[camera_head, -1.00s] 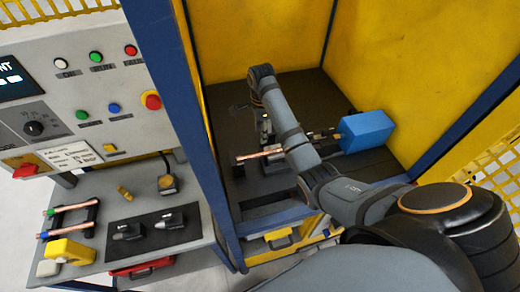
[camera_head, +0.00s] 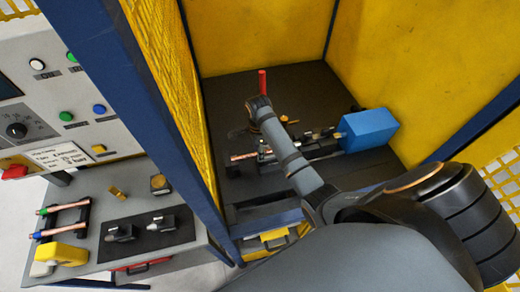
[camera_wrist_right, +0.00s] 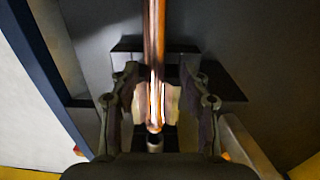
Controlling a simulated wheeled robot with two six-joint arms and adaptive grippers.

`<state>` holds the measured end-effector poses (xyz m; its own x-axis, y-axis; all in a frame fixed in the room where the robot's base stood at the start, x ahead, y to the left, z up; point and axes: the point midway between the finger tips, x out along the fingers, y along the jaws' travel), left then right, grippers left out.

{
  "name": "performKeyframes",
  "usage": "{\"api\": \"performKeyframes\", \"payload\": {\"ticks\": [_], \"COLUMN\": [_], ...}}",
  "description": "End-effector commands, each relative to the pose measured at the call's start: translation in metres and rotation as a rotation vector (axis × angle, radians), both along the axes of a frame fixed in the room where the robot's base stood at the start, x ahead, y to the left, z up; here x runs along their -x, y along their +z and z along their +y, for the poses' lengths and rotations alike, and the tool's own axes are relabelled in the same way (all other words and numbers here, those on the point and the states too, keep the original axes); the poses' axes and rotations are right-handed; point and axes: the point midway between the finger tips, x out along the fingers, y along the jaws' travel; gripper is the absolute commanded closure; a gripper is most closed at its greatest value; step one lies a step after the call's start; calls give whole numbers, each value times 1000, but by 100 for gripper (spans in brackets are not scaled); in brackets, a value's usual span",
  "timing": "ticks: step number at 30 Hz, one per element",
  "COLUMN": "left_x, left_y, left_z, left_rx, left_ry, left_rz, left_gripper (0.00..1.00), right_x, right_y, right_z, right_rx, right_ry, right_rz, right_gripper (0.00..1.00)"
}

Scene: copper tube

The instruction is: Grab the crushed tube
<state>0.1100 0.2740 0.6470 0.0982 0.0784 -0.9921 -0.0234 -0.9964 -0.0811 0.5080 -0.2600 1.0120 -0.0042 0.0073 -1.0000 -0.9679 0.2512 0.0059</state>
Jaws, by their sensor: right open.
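A copper tube (camera_head: 243,156) lies in the dark fixture inside the yellow-walled cell, its near end showing left of my right arm. In the right wrist view the copper tube (camera_wrist_right: 154,45) runs down from the top edge between the two fingers of my right gripper (camera_wrist_right: 156,103). The fingers are open on either side of the tube's lower end, with the pads close to it. Whether the pads touch it, and whether the tube is crushed, I cannot tell. In the head view my right arm hides part of the fixture. My left gripper is not in view.
A blue block (camera_head: 368,135) stands at the fixture's right end. A red upright cylinder (camera_head: 262,82) shows behind my arm. A blue post (camera_head: 150,130) separates the cell from a side table with a tube rack (camera_head: 85,212) and a dark mat (camera_head: 185,236).

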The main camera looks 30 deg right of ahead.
Motion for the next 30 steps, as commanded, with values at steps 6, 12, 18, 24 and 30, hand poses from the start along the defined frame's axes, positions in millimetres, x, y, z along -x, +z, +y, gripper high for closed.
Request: {"api": "performKeyframes", "payload": {"ticks": [6, 12, 18, 24, 30], "left_x": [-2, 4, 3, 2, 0], "left_y": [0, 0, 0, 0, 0], "left_z": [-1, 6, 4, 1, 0], "left_rx": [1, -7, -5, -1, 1], "left_ry": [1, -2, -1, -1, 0], "left_rz": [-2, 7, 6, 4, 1], "left_gripper": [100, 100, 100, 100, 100], "right_x": [0, 0, 0, 0, -8], "right_y": [0, 0, 0, 0, 10], "right_z": [0, 0, 0, -1, -3], "right_rx": [1, 1, 1, 2, 1], "right_ry": [1, 1, 1, 1, 7], "right_rz": [0, 1, 1, 1, -1], "right_gripper": [66, 93, 100, 100, 100]}}
